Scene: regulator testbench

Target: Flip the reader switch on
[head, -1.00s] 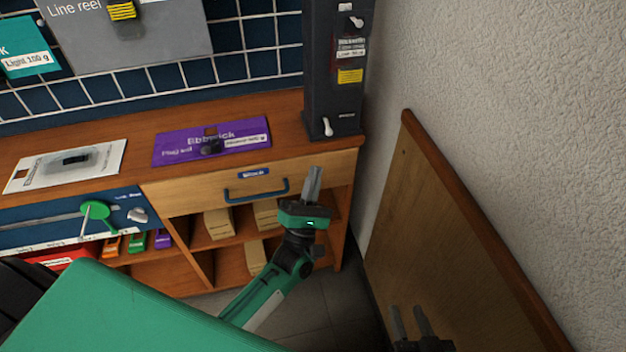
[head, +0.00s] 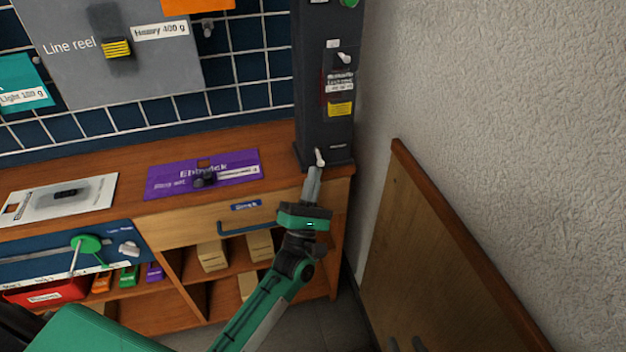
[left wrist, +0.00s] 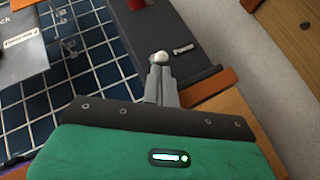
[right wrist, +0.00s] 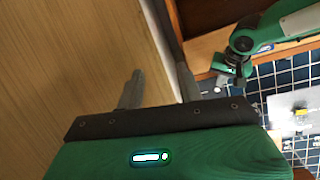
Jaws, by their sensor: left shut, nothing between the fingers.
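A dark upright column (head: 325,100) stands at the right end of the workbench. A small white-tipped switch lever (head: 320,157) is low on its front, beside a small label that seems to read "Power" in the left wrist view. My left gripper (head: 315,170) is shut and empty, with its fingertips at the lever. In the left wrist view the lever's pale knob (left wrist: 161,57) shows just beyond the fingertips (left wrist: 160,70); contact is unclear. A second pale lever (head: 344,58) is higher on the column. My right gripper (right wrist: 159,86) is open and empty beside a wooden panel.
The wooden panel (head: 440,240) leans near the textured wall at right. A drawer with a blue handle (head: 250,227) is under the bench top. A purple mat (head: 165,182) and a white card (head: 95,190) lie on the bench.

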